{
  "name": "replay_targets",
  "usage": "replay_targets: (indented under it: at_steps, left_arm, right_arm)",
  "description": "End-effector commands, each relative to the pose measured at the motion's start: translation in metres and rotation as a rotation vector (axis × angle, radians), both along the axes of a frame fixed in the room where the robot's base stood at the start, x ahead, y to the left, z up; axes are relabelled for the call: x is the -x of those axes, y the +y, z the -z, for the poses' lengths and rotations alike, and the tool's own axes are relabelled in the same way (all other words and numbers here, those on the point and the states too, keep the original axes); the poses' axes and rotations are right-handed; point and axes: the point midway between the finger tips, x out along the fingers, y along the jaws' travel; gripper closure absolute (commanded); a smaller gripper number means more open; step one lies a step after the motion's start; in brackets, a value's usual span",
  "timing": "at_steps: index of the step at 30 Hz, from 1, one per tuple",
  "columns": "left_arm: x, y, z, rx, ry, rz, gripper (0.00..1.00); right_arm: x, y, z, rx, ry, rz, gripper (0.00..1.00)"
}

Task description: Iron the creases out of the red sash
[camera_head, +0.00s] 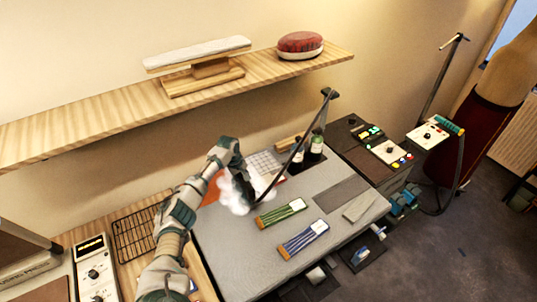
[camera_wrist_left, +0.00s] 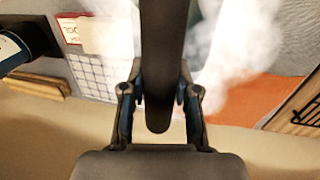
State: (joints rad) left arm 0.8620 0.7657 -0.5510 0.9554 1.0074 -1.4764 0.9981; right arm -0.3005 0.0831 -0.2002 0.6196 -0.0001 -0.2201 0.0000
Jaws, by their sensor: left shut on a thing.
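My left gripper (camera_head: 229,160) is over the back left of the grey ironing table (camera_head: 222,255). In the left wrist view its two fingers (camera_wrist_left: 160,95) are closed around a dark, rounded handle (camera_wrist_left: 165,50), which appears to be the iron's. White steam (camera_head: 236,192) billows below the gripper and hides the iron's body and sole. An orange-red cloth (camera_head: 211,189), seemingly the red sash, shows left of the steam, partly behind my arm. It also shows in the left wrist view (camera_wrist_left: 245,102), partly veiled by steam. Its creases cannot be made out. My right gripper is out of view.
A dark cord hangs from a bracket (camera_head: 329,93). Dark bottles (camera_head: 316,146) stand at the table's back. Green (camera_head: 281,213) and blue (camera_head: 303,239) striped pieces lie mid-table. A wire rack (camera_head: 136,233) is left of my arm. A wooden shelf (camera_head: 90,117) runs above.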

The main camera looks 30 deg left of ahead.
Motion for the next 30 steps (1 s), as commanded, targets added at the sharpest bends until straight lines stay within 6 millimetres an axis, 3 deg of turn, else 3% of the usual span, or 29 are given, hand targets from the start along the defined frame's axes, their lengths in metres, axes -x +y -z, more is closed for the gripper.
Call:
replay_targets:
  at_steps: [3,6,30]
  left_arm:
    - [0.0,0.0,-0.004,-0.001,-0.003,-0.001,1.0]
    - [0.0,-0.001,-0.022,-0.003,-0.006,0.0,1.0]
    - [0.0,0.013,-0.051,0.003,-0.006,-0.001,1.0]
  right_arm:
    - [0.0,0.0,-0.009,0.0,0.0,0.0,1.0]
    - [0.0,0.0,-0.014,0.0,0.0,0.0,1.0]
    - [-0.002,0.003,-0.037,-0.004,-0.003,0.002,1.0]
